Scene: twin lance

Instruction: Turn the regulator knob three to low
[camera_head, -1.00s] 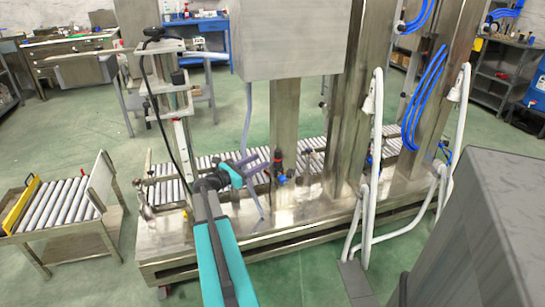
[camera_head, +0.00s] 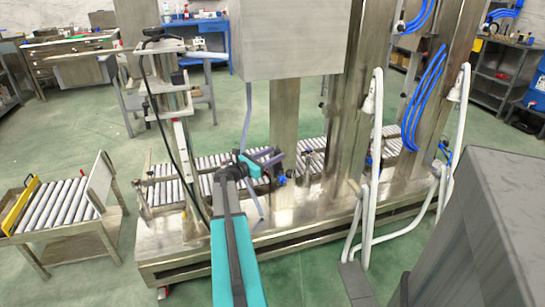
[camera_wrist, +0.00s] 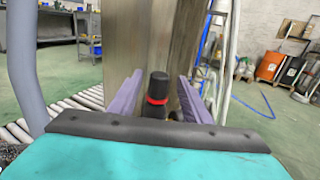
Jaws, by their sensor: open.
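A black regulator knob with a red ring (camera_wrist: 158,88) stands upright in front of a steel column (camera_wrist: 150,40). It shows between my fingers in the wrist view, with a gap on each side. My gripper (camera_wrist: 160,80) is open, with one purple finger to the left of the knob and one to the right. In the head view my gripper (camera_head: 270,158) is in front of the column's lower part and hides the knob. A small blue fitting (camera_head: 281,181) shows just below the fingers. No knob number or setting mark can be read.
A grey box (camera_head: 292,38) hangs on the column above my gripper. A roller conveyor (camera_head: 165,192) runs behind it on the steel base. A grey hose (camera_head: 248,115) hangs left of the column. White tubes (camera_head: 374,150) stand to the right.

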